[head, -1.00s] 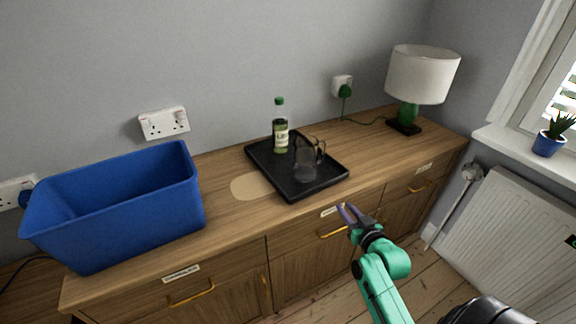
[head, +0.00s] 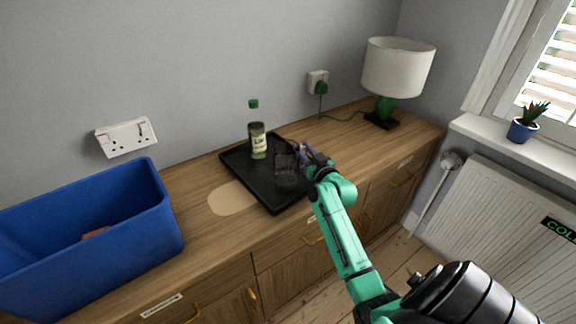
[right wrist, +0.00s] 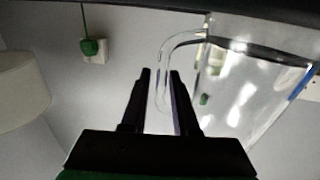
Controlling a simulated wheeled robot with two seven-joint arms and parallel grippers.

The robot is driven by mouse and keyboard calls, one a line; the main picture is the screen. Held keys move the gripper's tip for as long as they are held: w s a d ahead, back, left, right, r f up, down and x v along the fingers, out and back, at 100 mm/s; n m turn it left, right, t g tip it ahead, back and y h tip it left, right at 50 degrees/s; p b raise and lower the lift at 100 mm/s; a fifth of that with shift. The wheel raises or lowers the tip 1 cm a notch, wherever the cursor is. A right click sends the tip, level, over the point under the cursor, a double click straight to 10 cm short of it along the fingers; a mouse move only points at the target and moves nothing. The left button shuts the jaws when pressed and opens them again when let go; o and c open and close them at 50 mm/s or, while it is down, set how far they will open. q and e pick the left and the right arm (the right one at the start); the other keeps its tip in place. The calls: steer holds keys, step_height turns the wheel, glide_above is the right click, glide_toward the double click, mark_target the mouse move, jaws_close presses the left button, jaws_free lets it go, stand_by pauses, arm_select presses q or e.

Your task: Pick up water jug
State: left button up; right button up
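The clear glass water jug (head: 286,170) stands on the black tray (head: 273,203), partly hidden by my right gripper in the head view. In the right wrist view the jug (right wrist: 240,85) fills the right side, with its handle pointing left. My right gripper (head: 301,150) is at the handle side of the jug. In the right wrist view its two fingers (right wrist: 160,72) are apart, with part of the handle appearing between them. I cannot tell if they touch it. My left gripper is not in view.
A green-capped bottle (head: 257,140) stands on the tray, left of the jug. A blue bin (head: 150,215) with something inside is at the left of the wooden cabinet. A lamp (head: 398,68) stands at the back right, its cable running to a wall socket.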

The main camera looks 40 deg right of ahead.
steer(key=shift+x, duration=1)
steer(key=shift+s, duration=0.1)
jaws_close()
stand_by(0.5)
